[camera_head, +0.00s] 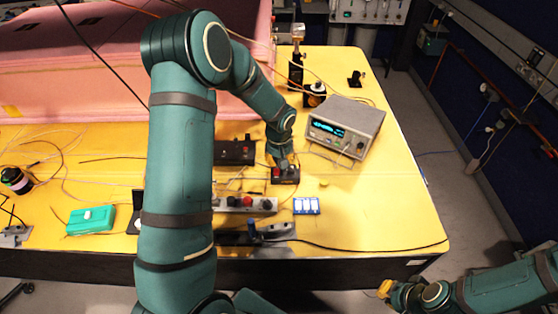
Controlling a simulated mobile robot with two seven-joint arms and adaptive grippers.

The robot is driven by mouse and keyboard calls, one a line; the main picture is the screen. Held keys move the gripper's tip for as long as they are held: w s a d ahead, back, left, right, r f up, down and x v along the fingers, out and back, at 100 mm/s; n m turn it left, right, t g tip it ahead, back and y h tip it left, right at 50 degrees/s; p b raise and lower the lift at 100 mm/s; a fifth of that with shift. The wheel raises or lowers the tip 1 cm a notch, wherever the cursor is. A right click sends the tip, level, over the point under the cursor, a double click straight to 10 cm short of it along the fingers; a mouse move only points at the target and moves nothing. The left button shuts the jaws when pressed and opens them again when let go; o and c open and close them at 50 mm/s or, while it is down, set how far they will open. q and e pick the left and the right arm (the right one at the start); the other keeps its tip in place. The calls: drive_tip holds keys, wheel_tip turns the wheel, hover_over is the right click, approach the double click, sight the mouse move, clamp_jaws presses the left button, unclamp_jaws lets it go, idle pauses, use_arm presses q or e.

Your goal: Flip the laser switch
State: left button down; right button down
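A small black box with a red part on top (287,177), which looks like the laser switch, sits on the yellow table (365,215) right of centre. My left gripper (282,162) points down at the box's back edge, touching it or just above it; I cannot tell which. Its fingers are small and partly hidden, so their opening is unclear. My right gripper (385,289) is low at the right, off the table's front edge and away from the switch. Its yellow tip shows, but not whether it is open.
A grey instrument with a lit display (345,126) stands right of my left gripper. A dark box (235,152) and a grey box with knobs (245,204) lie to the left. A teal case (91,220) and loose cables lie further left. The table's right front is mostly clear.

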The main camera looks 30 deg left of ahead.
sight(279, 170)
use_arm(q)
wheel_tip(279, 170, up, 12)
drive_tip(key=s, duration=0.1)
drive_tip(key=shift+d, duration=0.4)
drive_tip(key=shift+f, duration=0.15)
